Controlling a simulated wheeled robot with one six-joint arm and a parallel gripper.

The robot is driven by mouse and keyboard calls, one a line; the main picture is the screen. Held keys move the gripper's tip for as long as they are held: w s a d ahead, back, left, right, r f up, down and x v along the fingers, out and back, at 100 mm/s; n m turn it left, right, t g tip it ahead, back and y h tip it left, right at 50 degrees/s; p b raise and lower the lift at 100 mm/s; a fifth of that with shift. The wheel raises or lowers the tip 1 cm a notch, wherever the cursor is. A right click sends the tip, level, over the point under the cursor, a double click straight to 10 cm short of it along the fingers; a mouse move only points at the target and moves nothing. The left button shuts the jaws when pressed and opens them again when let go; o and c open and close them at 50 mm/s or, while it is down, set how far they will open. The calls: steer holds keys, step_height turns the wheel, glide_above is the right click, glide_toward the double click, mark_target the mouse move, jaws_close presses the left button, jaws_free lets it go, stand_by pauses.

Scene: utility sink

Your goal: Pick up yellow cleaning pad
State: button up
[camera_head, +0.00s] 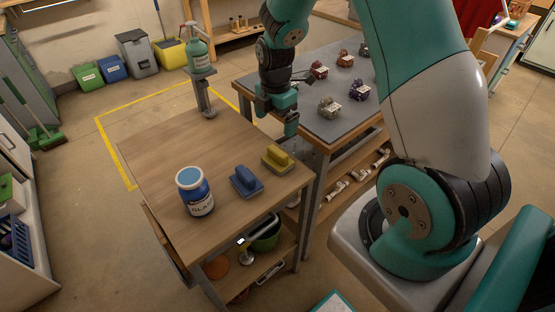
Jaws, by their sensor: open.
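The yellow cleaning pad (277,159) lies flat on the wooden table (150,140), near its right edge, with a raised yellow grip on a darker base. A blue pad (245,182) of similar shape lies just left of it and nearer to me. My gripper (294,133) hangs above and to the right of the yellow pad, around the gap by the grey table. It is open and apart from the pad. Its fingers are small and partly hidden in this view.
A blue jar (194,191) stands left of the pads. A green pump bottle (198,50) stands on a post at the table's far edge. The grey-topped table (314,106) on the right holds several small rock-like objects. The wooden table's left half is clear.

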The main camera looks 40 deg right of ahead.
mark_target(278, 151)
step_height(278, 151, down, 8)
steer(key=shift+r+p, duration=0.25)
steer(key=shift+p, duration=0.2)
steer(key=shift+s+d+f+p, duration=0.15)
steer(key=shift+f+p, duration=0.55)
steer(key=shift+f, duration=2)
steer(key=c, duration=0.6)
